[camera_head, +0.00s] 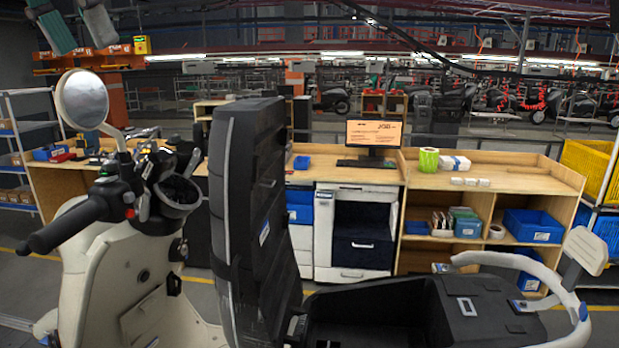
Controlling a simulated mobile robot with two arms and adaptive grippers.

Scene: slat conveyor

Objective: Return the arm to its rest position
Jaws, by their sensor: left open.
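Two grey-green finger-like pieces hang into the top left corner of the head view with a gap between them; I take them for my left gripper (85,40). It appears open, with nothing between the fingers. Its wrist and arm lie outside the picture. It appears high above the cream scooter (85,265), clear of the scooter's round mirror (82,100). My right gripper is not in view.
The scooter's black seat (258,215) stands upright over an open dark compartment (370,318). A pale grab rail (540,270) curves at the right. Behind stand a wooden workbench (500,172) with a monitor (374,133), and yellow crates (590,168). Floor shows between scooter and bench.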

